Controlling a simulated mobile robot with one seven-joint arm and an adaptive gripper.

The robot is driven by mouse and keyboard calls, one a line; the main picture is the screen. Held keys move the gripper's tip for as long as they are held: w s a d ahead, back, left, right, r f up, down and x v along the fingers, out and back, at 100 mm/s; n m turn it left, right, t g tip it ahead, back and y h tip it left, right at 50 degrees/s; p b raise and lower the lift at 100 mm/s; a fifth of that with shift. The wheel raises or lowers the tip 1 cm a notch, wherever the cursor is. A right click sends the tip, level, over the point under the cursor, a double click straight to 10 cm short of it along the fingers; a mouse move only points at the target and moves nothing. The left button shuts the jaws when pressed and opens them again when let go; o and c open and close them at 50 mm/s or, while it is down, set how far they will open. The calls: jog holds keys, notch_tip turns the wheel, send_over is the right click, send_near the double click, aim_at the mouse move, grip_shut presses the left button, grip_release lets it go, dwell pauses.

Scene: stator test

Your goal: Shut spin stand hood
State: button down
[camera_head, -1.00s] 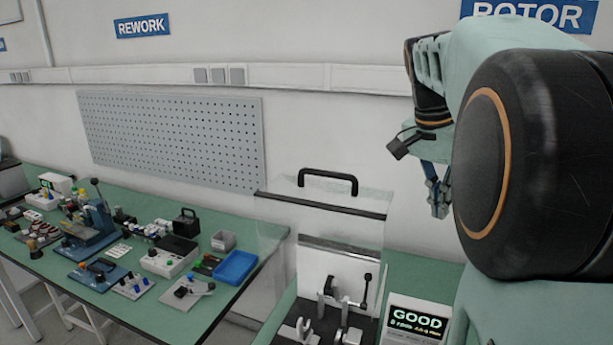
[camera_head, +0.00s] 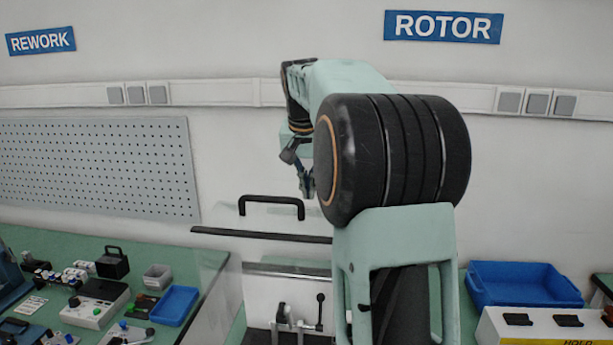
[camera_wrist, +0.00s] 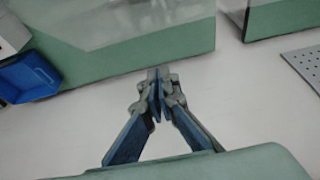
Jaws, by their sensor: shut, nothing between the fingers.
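The spin stand hood (camera_head: 215,262) is a clear box with a dark edge bar and a black handle (camera_head: 271,201) on top. It appears raised, with the handle high above the stand's clamp (camera_head: 283,318), which shows below it. My gripper (camera_head: 307,192) is shut and empty. It hangs just right of the handle in the head view, apparently behind it and not touching. In the wrist view my gripper (camera_wrist: 158,76) points at bare wall and bench edge. My arm hides the right part of the hood and stand.
A green bench with tools and a blue bin (camera_head: 174,306) lies left. Another blue bin (camera_head: 522,284) and a control box (camera_head: 550,327) stand right. A pegboard (camera_head: 100,168) hangs on the wall behind.

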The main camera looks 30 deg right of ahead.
jog(key=s+f, duration=0.1)
jog(key=s+a+f, duration=0.1)
jog(key=f, duration=0.1)
jog(key=shift+s+a, duration=0.2)
jog(key=shift+a, duration=0.1)
dwell(0.6)
